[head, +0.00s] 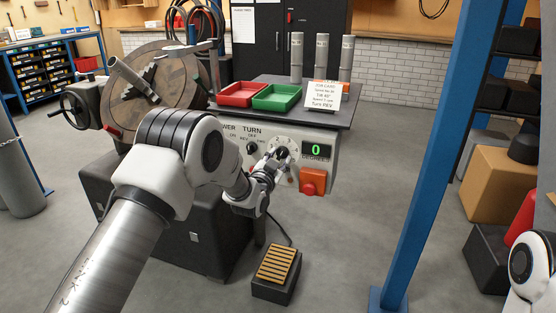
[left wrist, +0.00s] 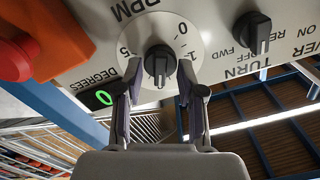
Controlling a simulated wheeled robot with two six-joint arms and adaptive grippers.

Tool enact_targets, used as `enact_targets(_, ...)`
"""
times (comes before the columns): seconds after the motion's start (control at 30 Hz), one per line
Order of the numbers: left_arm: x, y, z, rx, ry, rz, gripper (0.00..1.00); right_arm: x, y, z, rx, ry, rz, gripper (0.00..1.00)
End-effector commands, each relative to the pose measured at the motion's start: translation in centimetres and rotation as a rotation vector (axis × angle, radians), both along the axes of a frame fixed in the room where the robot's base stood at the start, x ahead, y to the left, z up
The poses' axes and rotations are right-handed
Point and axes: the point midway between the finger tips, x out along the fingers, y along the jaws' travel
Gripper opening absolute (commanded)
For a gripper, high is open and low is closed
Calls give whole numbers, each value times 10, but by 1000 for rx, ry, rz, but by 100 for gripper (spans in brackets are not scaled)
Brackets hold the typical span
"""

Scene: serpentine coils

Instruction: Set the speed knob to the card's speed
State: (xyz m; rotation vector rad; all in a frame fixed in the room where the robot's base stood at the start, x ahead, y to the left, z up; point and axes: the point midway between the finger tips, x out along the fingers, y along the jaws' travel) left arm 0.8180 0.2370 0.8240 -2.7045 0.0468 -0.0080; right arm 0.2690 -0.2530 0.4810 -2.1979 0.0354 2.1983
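The black speed knob (head: 282,152) sits on a white RPM dial on the grey control panel. It also shows in the left wrist view (left wrist: 158,62), upside down, with some dial numbers around it; I cannot tell its exact setting. My left gripper (head: 273,162) is at the knob. In the left wrist view its fingers (left wrist: 160,80) are apart, one on each side of the knob, with gaps visible. The white card (head: 323,95) stands on the table edge; its last line reads Turn REV, and its speed line is too small to read surely. My right gripper is out of view.
A green 0 shows on the degrees display (head: 317,150), above a red button on an orange box (head: 313,182). The turn knob (head: 252,148) is left of the dial. Red (head: 241,94) and green trays (head: 277,97) lie on the table. A foot pedal (head: 277,272) is on the floor.

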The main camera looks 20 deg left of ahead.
Motion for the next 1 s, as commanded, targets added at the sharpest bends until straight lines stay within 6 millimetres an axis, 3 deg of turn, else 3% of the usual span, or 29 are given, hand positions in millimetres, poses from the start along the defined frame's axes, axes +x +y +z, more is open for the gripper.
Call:
enact_targets(0.17, -11, 0, 0, 0, 2, 0, 39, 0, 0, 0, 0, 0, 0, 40)
enact_targets(0.6, -110, 4, -1, -1, 3, 0, 39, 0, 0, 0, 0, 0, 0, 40)
enact_targets(0.73, -120, 4, 0, -1, 1, 0, 39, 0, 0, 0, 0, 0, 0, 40)
enact_targets(1.0, -120, 4, 0, 0, 0, 0, 39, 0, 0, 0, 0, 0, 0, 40)
